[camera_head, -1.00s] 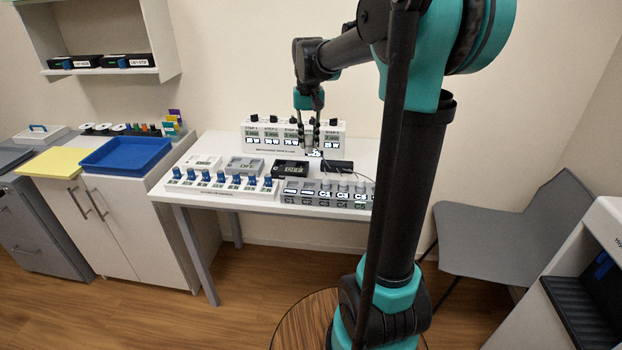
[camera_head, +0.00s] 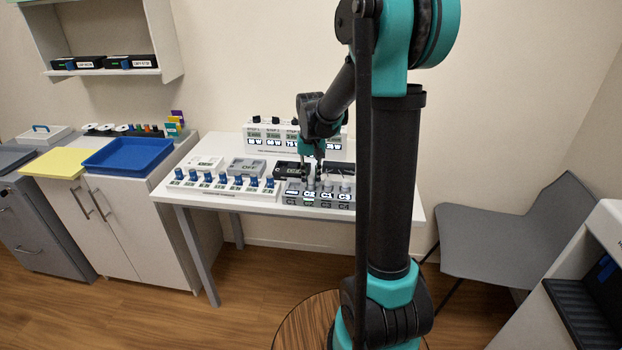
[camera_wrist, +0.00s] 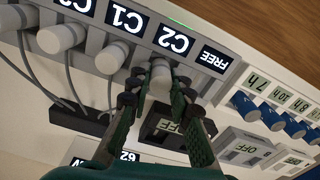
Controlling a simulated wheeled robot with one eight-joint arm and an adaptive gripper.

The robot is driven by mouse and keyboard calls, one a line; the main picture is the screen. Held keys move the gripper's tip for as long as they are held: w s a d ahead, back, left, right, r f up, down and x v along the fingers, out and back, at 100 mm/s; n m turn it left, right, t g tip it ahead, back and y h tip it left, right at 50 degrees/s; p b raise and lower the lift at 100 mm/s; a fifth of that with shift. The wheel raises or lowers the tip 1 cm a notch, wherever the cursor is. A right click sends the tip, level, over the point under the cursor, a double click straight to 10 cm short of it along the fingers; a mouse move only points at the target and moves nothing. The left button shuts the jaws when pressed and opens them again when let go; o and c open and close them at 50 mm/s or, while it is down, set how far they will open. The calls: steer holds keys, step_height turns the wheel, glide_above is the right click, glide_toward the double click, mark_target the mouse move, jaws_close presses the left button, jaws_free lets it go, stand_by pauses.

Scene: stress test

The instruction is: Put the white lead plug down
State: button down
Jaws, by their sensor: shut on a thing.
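The white lead plug (camera_wrist: 160,74) is between my gripper's fingertips in the wrist view, in line with the label C2 (camera_wrist: 173,40) on the grey socket block (camera_wrist: 205,45). My gripper (camera_wrist: 157,97) is shut on it. In the head view my gripper (camera_head: 311,182) is low over the grey socket block (camera_head: 347,203), at its C2 position. The plug stands in the row with the other plugs. Whether it is fully seated is hidden by the fingers.
Other white plugs (camera_wrist: 110,58) with grey cables stand close beside it. A FREE label (camera_wrist: 214,58) is on its other side. A black meter box (camera_wrist: 165,128) is near the fingers. Blue knobs (camera_head: 220,179) line the white strip on the left.

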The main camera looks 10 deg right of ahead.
mark_target(311, 177)
steer(key=shift+f, duration=0.1)
steer(key=c, duration=1.4)
jaws_free()
steer(key=shift+o, duration=0.2)
step_height(311, 177, up, 12)
steer(key=s+d+f+t, duration=0.2)
steer(key=s+f, duration=0.6)
steer(key=s, duration=0.3)
steer(key=s+d+f+n+t, duration=0.1)
steer(key=s+d+f+t, duration=0.1)
steer(key=s+f, duration=0.6)
steer(key=s, duration=0.3)
steer(key=shift+s+f, duration=0.15)
steer(key=shift+f, duration=0.05)
